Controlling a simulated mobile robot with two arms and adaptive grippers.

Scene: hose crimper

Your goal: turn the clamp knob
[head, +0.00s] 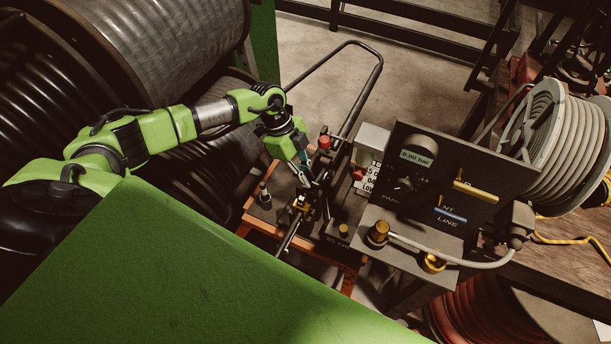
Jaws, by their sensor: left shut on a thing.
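My left gripper (309,178) reaches down from the upper left onto the hose crimper bench (335,235). Its fingers are closed at the clamp, just above a small yellow and black part (300,203). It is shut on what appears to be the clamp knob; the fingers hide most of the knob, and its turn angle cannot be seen. A dark hose or rod passes below the fingers. A red knob (324,142) stands just behind the gripper, apart from the fingertips. My right gripper is not in view.
A dark panel (440,180) with a gauge reading 0.00 bar and yellow and blue handles stands right of the clamp. A brass fitting (379,232) with a grey hose sits in front. A hose reel (560,140) is at right, large black hose drums at left.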

